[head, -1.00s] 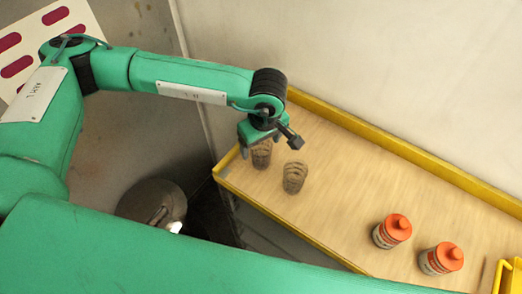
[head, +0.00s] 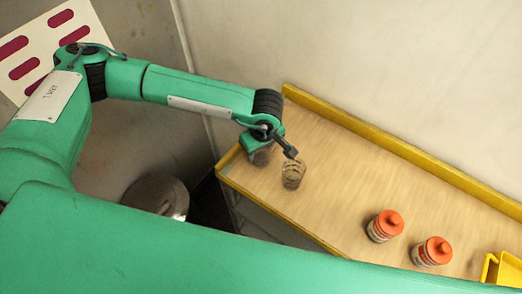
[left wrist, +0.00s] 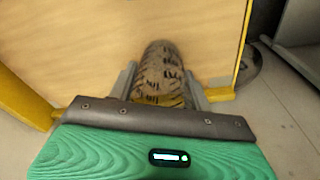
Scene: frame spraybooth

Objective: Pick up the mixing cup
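In the left wrist view this cup (left wrist: 160,72) sits between the two grey fingers (left wrist: 161,85). The fingers are open, one on each side, with what looks like a narrow gap to the cup. My right gripper is not in view.
Two jars with orange lids, one nearer (head: 385,226) and one further right (head: 432,252), stand on the shelf. A yellow holder (head: 503,268) is at the lower right. A wall rises behind the shelf. The middle of the shelf is clear.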

